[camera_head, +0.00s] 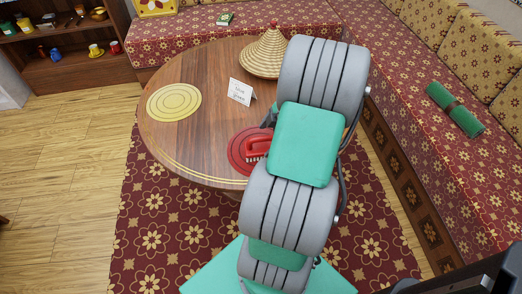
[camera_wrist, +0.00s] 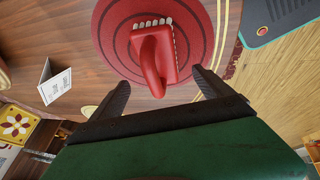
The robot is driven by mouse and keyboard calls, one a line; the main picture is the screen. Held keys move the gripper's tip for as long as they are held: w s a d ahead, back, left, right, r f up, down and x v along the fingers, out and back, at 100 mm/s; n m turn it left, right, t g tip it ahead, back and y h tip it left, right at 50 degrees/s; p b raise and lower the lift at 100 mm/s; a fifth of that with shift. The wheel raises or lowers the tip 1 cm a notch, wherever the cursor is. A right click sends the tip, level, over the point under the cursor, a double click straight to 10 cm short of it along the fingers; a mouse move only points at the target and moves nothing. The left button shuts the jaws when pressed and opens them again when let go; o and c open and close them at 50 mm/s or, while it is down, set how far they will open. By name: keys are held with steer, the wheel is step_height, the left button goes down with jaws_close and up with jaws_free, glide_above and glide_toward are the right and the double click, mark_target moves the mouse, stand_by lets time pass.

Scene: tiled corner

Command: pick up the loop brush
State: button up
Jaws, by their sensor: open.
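The loop brush (camera_head: 257,146) is red with a looped handle and pale bristles. It lies on a round red mat (camera_head: 236,160) on the wooden table, partly hidden by my arm in the head view. In the wrist view the brush (camera_wrist: 153,58) shows whole on the mat (camera_wrist: 103,38), its bristles at the far edge and its handle pointing toward my gripper. My gripper (camera_wrist: 162,88) is open and empty, its two dark fingers apart on either side of the handle's near end. I cannot tell the height gap between fingers and handle.
The round table (camera_head: 190,132) also holds a yellow mat (camera_head: 174,102), a folded white card (camera_head: 241,91) and a woven cone lid (camera_head: 265,55). Patterned benches (camera_head: 400,100) stand behind and to the right. A shelf (camera_head: 70,40) stands at back left.

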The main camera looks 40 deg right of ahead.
mark_target(260, 147)
steer(key=x, duration=0.6)
steer(key=shift+w+r, duration=0.1)
steer(key=shift+w, duration=0.1)
steer(key=c, duration=1.7)
steer(key=shift+r, duration=0.6)
steer(key=v, duration=0.4)
steer(key=s+v, duration=0.1)
steer(key=v, duration=0.3)
steer(key=shift+d, duration=0.25)
steer(key=s+d+r, duration=0.1)
steer(key=s, duration=0.2)
steer(key=s+d+r, duration=0.1)
steer(key=s+r, duration=0.1)
steer(key=s, duration=0.1)
steer(key=s+d+r, duration=0.1)
steer(key=s+d, duration=0.1)
steer(key=shift+s+r, duration=0.3)
steer(key=shift+s, duration=0.1)
